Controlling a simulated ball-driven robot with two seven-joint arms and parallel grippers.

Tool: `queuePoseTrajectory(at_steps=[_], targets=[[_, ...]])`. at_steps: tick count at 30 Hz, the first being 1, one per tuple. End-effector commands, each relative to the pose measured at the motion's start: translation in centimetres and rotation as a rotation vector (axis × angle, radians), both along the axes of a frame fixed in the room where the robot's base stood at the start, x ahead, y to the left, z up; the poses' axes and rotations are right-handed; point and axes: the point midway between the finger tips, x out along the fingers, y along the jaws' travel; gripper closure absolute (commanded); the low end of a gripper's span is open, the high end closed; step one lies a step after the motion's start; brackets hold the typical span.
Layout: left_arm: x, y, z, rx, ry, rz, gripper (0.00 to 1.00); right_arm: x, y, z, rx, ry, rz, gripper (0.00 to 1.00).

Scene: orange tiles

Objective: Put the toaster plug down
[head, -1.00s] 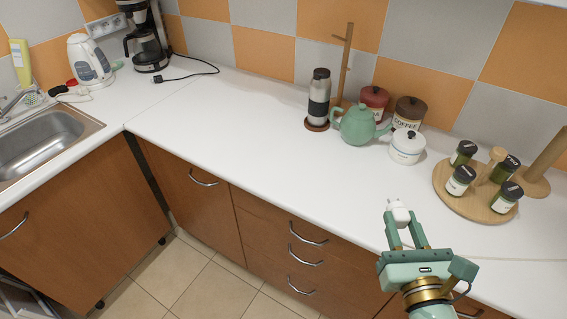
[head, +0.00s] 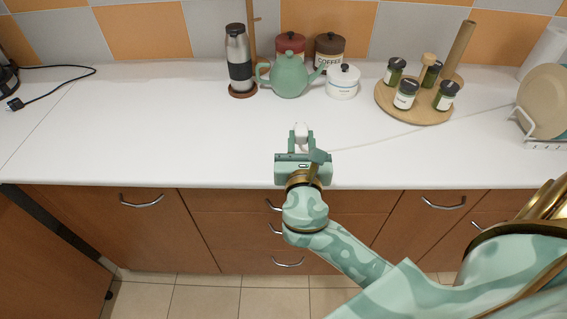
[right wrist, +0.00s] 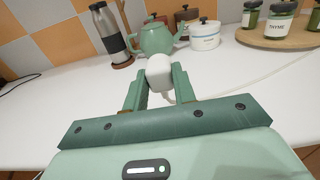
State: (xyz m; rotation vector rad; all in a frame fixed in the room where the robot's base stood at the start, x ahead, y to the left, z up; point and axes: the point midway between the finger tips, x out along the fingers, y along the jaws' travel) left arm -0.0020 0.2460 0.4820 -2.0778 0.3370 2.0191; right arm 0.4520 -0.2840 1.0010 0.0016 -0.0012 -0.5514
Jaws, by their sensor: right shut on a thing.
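The white toaster plug (head: 301,131) is between the fingertips of my right gripper (head: 301,139), which is shut on it. It also shows in the right wrist view as a rounded white plug (right wrist: 159,72) between the two green fingers (right wrist: 159,84). The gripper is over the front part of the white counter (head: 190,130). I cannot tell whether the plug touches the counter. A thin white cord (head: 400,132) runs from near the plug to the right along the counter. The toaster is not in view. My left gripper is not in view.
Behind the plug stand a green teapot (head: 289,76), a white sugar pot (head: 342,82), a steel flask (head: 239,60) and two canisters. A round wooden spice rack (head: 411,112) stands to the right, with a dish rack (head: 541,142) beyond.

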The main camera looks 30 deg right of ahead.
Motion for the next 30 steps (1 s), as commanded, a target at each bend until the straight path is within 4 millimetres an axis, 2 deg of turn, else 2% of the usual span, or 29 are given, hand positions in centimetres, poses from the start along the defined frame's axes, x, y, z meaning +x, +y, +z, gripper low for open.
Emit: queuePoseTrajectory(at_steps=[1, 3, 11, 18, 29, 30], targets=[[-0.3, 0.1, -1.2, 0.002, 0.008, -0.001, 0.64, 0.7, 0.5, -2.0, 0.0, 0.008, 0.0, 1.0], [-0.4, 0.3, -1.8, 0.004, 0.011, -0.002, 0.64, 1.5, 1.1, -3.1, -0.001, 0.008, 0.0, 1.0], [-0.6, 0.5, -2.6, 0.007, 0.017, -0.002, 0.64, 2.8, 2.1, -4.7, -0.001, 0.004, 0.001, 1.0], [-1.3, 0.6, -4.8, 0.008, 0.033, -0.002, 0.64, 3.1, 2.4, -8.4, -0.004, 0.009, 0.001, 1.0], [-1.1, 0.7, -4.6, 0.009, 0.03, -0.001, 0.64, 3.1, 2.4, -8.5, -0.001, 0.006, 0.001, 1.0], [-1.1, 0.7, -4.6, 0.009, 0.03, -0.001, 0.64, 3.1, 2.4, -8.4, -0.001, 0.006, 0.001, 0.62]])
